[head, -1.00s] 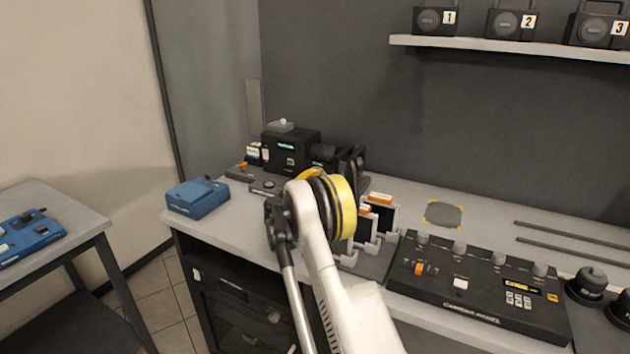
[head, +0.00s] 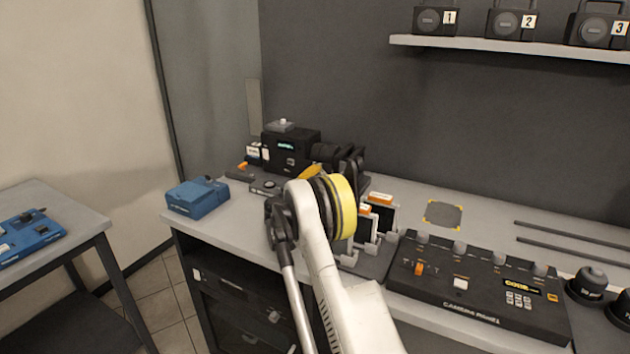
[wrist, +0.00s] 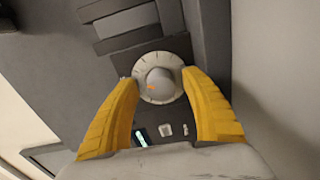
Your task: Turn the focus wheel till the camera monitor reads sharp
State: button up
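The black camera (head: 291,150) stands at the back of the bench in the head view. The small lit display on it (head: 286,146) glows teal, but its reading is too small to make out.
A blue box (head: 197,196) sits at the bench's left end. Upright cards in holders (head: 381,212) stand just right of my wrist. A control panel (head: 475,290) fills the front right. A shelf (head: 510,46) with numbered black units is above. A side table (head: 45,260) stands left.

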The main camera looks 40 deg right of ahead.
jog(key=shift+a, duration=0.1)
jog(key=v, duration=1.2)
jog(key=s+a+r+m+y, duration=0.2)
jog(key=s+a+r+y, duration=0.6)
jog(key=s+a, duration=0.5)
jog(key=s+a+f+m+y, duration=0.1)
jog(key=s+a+f+y, duration=0.2)
jog(key=s+a, duration=2)
jog(key=y, duration=0.5)
jog(key=shift+f+m, duration=0.35)
jog(key=shift+m, duration=0.05)
jog(key=shift+s+a, duration=0.1)
jog(key=shift+s, duration=0.05)
dwell(0.6)
